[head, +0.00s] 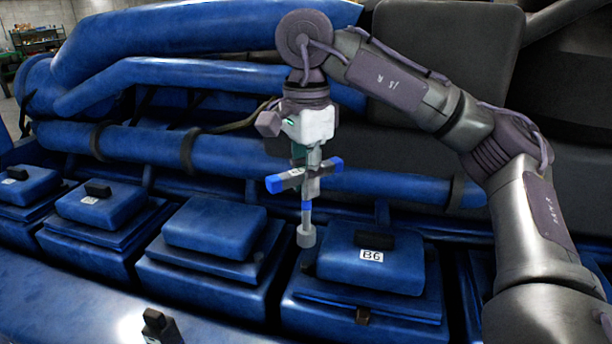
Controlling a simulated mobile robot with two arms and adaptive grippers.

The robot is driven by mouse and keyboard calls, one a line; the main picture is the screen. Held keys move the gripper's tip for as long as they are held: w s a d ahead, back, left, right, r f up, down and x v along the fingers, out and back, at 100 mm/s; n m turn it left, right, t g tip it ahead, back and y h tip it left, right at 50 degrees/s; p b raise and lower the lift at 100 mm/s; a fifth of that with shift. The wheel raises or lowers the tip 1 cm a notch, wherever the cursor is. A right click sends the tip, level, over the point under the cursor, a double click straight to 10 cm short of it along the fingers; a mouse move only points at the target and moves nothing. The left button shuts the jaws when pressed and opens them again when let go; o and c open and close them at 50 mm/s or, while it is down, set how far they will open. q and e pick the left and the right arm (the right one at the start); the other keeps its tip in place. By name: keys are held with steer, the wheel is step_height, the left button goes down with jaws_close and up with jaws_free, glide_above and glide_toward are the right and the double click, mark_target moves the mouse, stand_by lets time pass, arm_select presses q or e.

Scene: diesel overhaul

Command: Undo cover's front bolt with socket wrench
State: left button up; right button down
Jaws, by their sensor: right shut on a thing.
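The socket wrench (307,205) hangs upright with a dark cross handle with blue ends, a blue band and a grey socket at its lower end. My right gripper (306,158) is shut on its upper part and points down. The socket is at the left rear of the blue cover marked B6 (340,266), in front of it in my line of sight; I cannot tell whether it touches anything. A brownish bolt head (362,316) shows on the near front side of B6, apart from the wrench. My left gripper is not in view.
Similar blue covers (215,226) stand in a row to the left, with narrow gaps between. Large blue pipes (230,150) run behind. A small dark object (160,326) rises at the bottom edge, partly cut off. A blue ledge (60,290) runs along the near side.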

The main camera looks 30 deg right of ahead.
steer(key=m, duration=0.3)
steer(key=shift+f+m, duration=0.3)
steer(key=m, duration=0.4)
steer(key=shift+f+m, duration=0.3)
steer(key=shift+m, duration=0.1)
step_height(320, 180, down, 2)
steer(key=shift+f+m+b, duration=0.2)
steer(key=shift+m+b, duration=0.4)
steer(key=shift+b, duration=0.1)
steer(key=shift+f+b, duration=0.3)
steer(key=shift+f, duration=0.2)
